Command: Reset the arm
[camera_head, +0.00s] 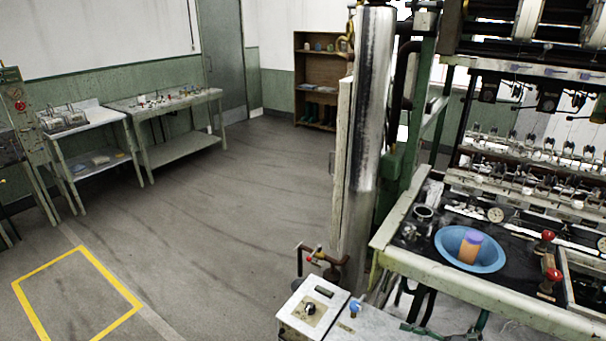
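Neither of my arms nor grippers shows in the head view, so I cannot see how they are posed or whether they are open or shut. The task names no other object. On the reeling machine's worktop (440,268) at the right, a blue basin (487,262) holds an orange and purple cylinder (469,250), which leans a little.
A metal column (369,110) and a white control box (313,308) stand left of the machine. Red-knobbed valves (552,274) rise beside the basin. Benches (168,103) and a shelf (318,75) line the far walls. The floor (225,215) between is open, with a yellow outline (77,255).

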